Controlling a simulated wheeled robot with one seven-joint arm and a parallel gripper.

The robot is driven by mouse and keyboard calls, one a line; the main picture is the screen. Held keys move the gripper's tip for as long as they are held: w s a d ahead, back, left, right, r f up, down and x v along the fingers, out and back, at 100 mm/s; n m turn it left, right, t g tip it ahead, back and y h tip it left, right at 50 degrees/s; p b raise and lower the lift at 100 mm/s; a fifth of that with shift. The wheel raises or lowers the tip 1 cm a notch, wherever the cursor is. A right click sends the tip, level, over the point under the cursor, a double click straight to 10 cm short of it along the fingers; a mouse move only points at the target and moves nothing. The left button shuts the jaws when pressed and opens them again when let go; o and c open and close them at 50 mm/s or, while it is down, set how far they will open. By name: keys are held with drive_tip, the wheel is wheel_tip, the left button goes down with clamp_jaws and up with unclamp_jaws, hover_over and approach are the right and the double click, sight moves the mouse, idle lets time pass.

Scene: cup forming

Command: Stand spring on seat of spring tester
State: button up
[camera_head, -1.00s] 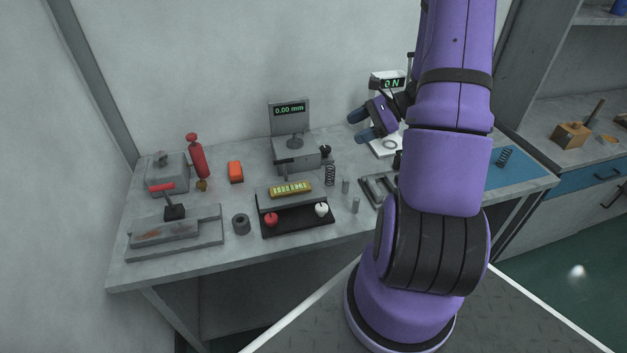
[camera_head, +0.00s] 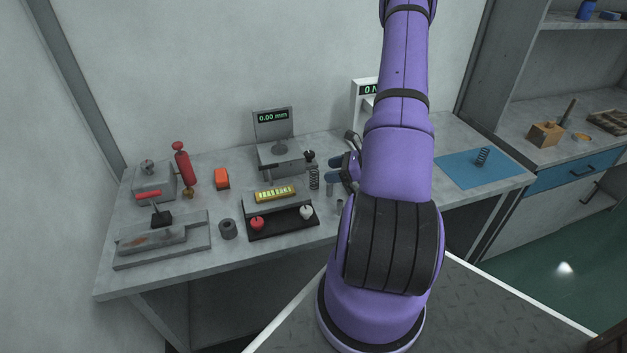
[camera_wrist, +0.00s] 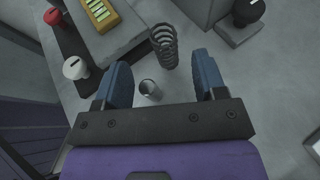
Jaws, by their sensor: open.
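A dark coil spring (camera_head: 314,180) stands upright on the bench beside the grey 0.00 mm gauge. My gripper (camera_head: 336,169) is open and empty just right of it, partly hidden by my arm. In the wrist view the spring (camera_wrist: 163,46) shows ahead of and between my open fingertips (camera_wrist: 161,62), apart from them. The white spring tester (camera_head: 366,88) with its N display stands at the back; my arm hides its seat. A second coil spring (camera_head: 482,156) stands on the blue mat (camera_head: 455,172) at the right.
The 0.00 mm gauge (camera_head: 272,117) stands behind the spring. A small metal cylinder (camera_wrist: 150,90) stands between my fingers in the wrist view. A black tray (camera_head: 285,222) with red and white knobs lies left of my gripper.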

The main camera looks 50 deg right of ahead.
sight(317, 171)
drive_tip(key=shift+x, duration=2.9)
drive_tip(key=shift+w+d+r, duration=0.1)
drive_tip(key=shift+d+r, duration=0.1)
drive_tip(key=shift+c, duration=0.5)
drive_tip(key=c, duration=1)
drive_tip(key=shift+o, duration=0.2)
drive_tip(key=shift+r, duration=0.1)
drive_tip(key=shift+r, duration=0.5)
wheel_tip(317, 171, up, 2)
drive_tip(key=shift+r, duration=0.1)
drive_tip(key=s+a+r, duration=0.1)
drive_tip(key=s+a, duration=0.7)
drive_tip(key=s, duration=0.5)
drive_tip(key=shift+s+a+r, duration=0.2)
drive_tip(key=shift+a+r, duration=0.1)
drive_tip(key=shift+a, duration=0.1)
